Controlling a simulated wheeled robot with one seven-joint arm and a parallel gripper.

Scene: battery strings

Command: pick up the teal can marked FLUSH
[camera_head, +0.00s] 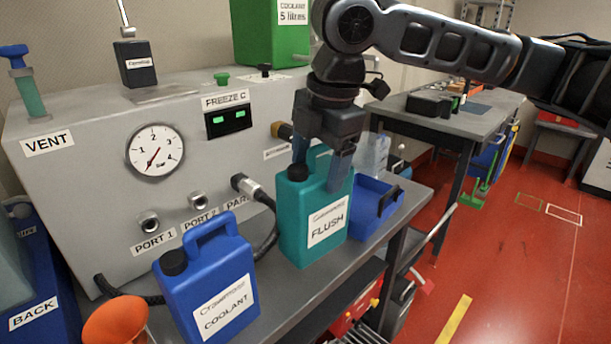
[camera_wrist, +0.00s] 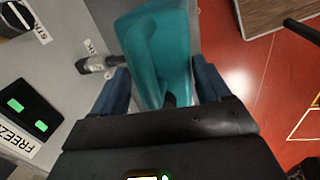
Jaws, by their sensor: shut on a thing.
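The teal can (camera_head: 300,225) marked FLUSH is upright at the front of the grey bench, with a dark cap at its top left. My gripper (camera_head: 322,170) comes down on it from above, its fingers on either side of the can's upper part, shut on it. In the wrist view the teal can (camera_wrist: 158,50) lies between the two blue-grey fingers (camera_wrist: 165,92). I cannot tell whether the can's base touches the bench.
A blue COOLANT can (camera_head: 212,285) stands to the left, with an orange funnel (camera_head: 115,322) beside it. A blue tray (camera_head: 372,222) is close on the right. Behind is the grey panel (camera_head: 85,105) with a gauge, ports and a black hose (camera_head: 262,198). Red floor is open at right.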

